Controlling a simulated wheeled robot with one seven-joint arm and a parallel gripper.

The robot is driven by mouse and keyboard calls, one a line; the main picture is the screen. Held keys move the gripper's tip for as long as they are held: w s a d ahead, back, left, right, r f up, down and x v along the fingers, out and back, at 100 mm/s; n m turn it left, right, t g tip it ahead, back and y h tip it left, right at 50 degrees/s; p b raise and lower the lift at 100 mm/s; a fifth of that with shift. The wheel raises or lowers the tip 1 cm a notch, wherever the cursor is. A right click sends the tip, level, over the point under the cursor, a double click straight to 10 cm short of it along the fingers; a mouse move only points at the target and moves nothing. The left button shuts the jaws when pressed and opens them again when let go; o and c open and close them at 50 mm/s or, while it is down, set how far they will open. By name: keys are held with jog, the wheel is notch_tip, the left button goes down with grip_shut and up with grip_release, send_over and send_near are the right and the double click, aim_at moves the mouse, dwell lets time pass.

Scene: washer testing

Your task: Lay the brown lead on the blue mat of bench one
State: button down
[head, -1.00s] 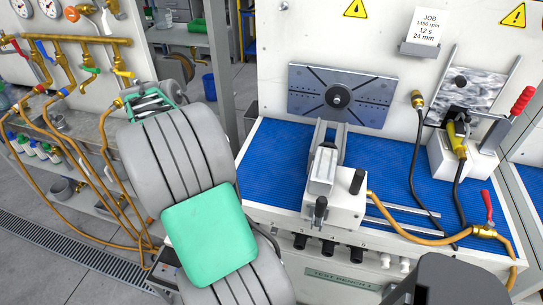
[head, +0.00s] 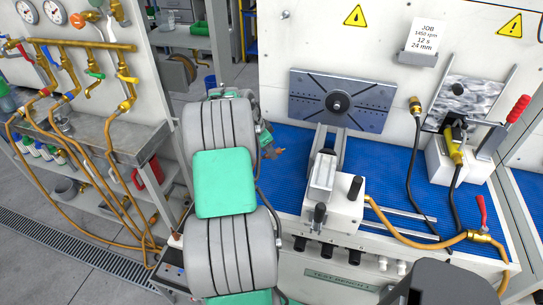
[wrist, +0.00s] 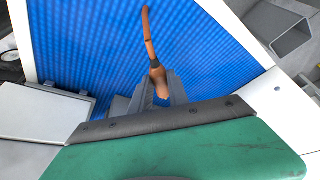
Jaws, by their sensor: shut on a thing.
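My gripper (wrist: 150,95) is shut on the brown lead (wrist: 151,45), which sticks out from between the fingers in the wrist view. The lead is a short orange-brown piece with a dark band and a bent far end. Behind it is the blue mat (wrist: 95,35), ribbed and bare there. In the head view the lead (head: 273,152) shows small beside my arm, over the left end of the blue mat (head: 395,165) of bench one (head: 310,272). I cannot tell whether the lead touches the mat. Much of my gripper is hidden by my arm in the head view.
A white clamp fixture (head: 333,205) stands on the mat's front middle. A slotted grey plate (head: 340,100) is on the back panel. A black cable (head: 412,165) and a brass valve with a hose (head: 480,236) lie to the right. The mat's left end is clear.

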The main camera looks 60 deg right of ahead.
aim_at(271, 165)
jog(key=x, duration=0.1)
jog(key=p+x, duration=0.1)
jog(key=x, duration=0.1)
jog(key=shift+w+a+f, duration=0.15)
jog(key=shift+a+f, duration=0.05)
jog(key=shift+f, duration=0.25)
jog(key=shift+f, duration=0.2)
jog(key=shift+f, duration=0.15)
jog(key=c, duration=1.3)
grip_release()
jog(key=shift+o, duration=0.2)
